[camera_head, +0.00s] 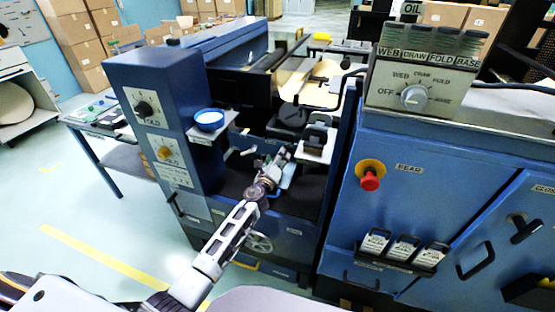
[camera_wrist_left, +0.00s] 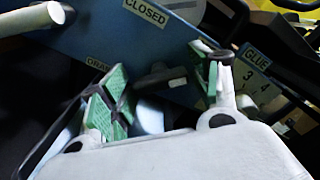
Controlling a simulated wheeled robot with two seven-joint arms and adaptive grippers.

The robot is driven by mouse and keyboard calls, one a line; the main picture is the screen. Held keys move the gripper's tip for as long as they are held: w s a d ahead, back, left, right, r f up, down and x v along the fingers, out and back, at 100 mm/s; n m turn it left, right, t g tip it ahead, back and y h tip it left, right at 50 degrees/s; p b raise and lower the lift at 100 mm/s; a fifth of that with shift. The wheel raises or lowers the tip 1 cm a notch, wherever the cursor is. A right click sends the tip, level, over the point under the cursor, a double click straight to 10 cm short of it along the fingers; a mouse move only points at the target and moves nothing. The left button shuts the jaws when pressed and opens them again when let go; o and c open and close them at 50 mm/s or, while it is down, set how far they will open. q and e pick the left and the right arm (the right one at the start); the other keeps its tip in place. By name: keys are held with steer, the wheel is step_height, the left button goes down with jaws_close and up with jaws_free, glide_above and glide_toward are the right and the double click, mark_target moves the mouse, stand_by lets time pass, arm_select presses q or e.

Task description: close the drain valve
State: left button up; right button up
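In the left wrist view a dark valve handle (camera_wrist_left: 160,76) with a pale tip sits on a blue panel (camera_wrist_left: 150,45). A "CLOSED" label (camera_wrist_left: 146,12) is above it, and a partly hidden label that seems to read "DRAIN" (camera_wrist_left: 97,64) is to its left. My left gripper (camera_wrist_left: 163,88) is open, its green-padded fingers on either side of the handle in the picture; I cannot tell if they touch it. In the head view my left gripper (camera_head: 278,167) reaches into the blue machine's recess and hides the handle. My right gripper is not in view.
A white-ended lever (camera_wrist_left: 40,18) is near the left finger, and a "GLUE" scale (camera_wrist_left: 256,62) is to the right. In the head view a blue bowl (camera_head: 209,119) stands on a ledge left of the recess. A red stop button (camera_head: 370,180) is on the right cabinet.

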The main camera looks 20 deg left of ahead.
arm_select(q)
steer(key=c, duration=0.7)
steer(key=shift+o, duration=0.2)
